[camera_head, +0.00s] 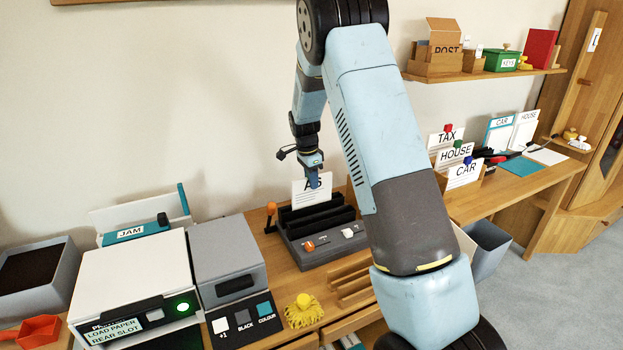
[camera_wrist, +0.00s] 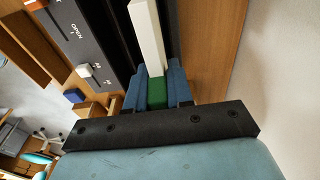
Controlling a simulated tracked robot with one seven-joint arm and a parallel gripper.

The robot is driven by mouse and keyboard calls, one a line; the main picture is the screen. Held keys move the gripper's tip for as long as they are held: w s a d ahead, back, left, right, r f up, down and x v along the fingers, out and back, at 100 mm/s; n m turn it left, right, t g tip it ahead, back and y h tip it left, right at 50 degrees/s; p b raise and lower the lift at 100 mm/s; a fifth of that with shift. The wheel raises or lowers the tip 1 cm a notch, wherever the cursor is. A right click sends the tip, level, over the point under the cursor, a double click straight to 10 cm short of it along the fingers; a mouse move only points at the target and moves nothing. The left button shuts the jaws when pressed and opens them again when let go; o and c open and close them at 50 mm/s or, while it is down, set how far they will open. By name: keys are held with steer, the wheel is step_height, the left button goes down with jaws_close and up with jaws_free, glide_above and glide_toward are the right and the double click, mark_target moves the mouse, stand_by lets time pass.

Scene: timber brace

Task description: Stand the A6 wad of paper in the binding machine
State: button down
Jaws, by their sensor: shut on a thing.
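The A6 wad of paper (camera_head: 311,190) is white with dark lettering. It stands upright at the back slot of the binding machine (camera_head: 318,252), a dark grey unit with black upright plates. My gripper (camera_head: 313,186) is above the machine, shut on the wad's top edge. In the wrist view my gripper's blue fingers (camera_wrist: 158,92) close around a green piece at the end of the white wad (camera_wrist: 148,38). The wad runs beside the black plates of the machine (camera_wrist: 92,45). Whether its lower edge rests on the slot floor is hidden.
An orange-knobbed lever (camera_head: 271,210) stands at the machine's left. A printer (camera_head: 135,285) with a green light and a grey button unit (camera_head: 228,262) stand further left. A yellow brush-like thing (camera_head: 304,310) lies in front. Card holders (camera_head: 462,172) stand to the right.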

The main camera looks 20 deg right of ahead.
steer(key=shift+f, duration=1.9)
steer(key=shift+f, duration=0.25)
steer(key=c, duration=0.9)
jaws_free()
steer(key=shift+o, duration=0.3)
steer(key=o, duration=0.4)
steer(key=shift+r, duration=4)
